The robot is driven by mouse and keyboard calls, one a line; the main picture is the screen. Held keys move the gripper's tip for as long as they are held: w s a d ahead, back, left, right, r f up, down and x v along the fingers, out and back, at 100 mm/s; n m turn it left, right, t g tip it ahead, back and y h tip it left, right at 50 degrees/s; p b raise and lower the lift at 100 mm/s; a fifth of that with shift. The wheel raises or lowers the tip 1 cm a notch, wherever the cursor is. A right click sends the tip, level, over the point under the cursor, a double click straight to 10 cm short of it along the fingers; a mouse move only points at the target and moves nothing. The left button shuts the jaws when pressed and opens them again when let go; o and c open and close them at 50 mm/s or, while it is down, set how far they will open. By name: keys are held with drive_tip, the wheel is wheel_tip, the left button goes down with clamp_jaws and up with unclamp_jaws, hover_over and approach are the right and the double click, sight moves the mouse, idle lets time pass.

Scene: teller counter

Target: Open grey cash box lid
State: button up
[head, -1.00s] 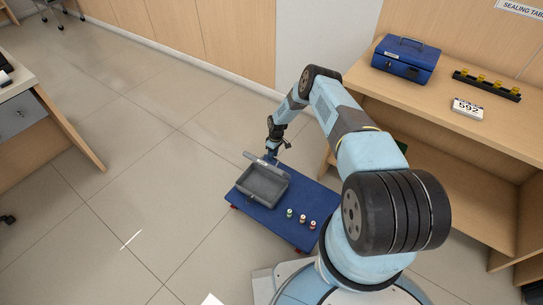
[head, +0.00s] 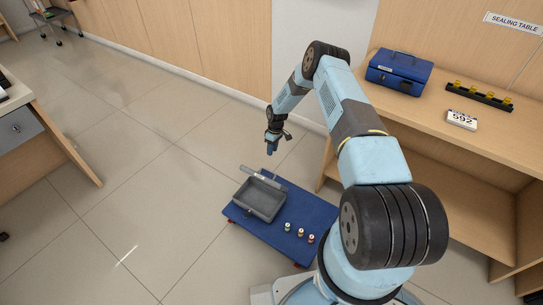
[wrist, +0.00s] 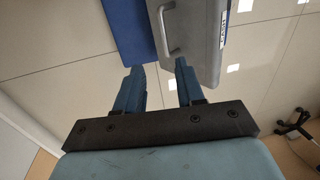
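The grey cash box (head: 259,201) sits on a low blue platform (head: 313,203). Its lid (head: 262,177) stands raised at the far side, and the tray inside looks empty. In the wrist view the grey lid (wrist: 200,45) shows with its handle (wrist: 165,30) and a label. My gripper (head: 271,150) is above and beyond the lid, apart from it. In the wrist view its two fingers (wrist: 158,75) are spread with nothing between them.
Several small rolls (head: 300,232) stand on the platform right of the box. A blue cash box (head: 399,73), a black rack (head: 479,97) and a number card (head: 461,119) are on the wooden counter (head: 415,122).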

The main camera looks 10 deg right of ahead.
drive_tip(key=shift+r, duration=0.35)
drive_tip(key=shift+c, duration=0.2)
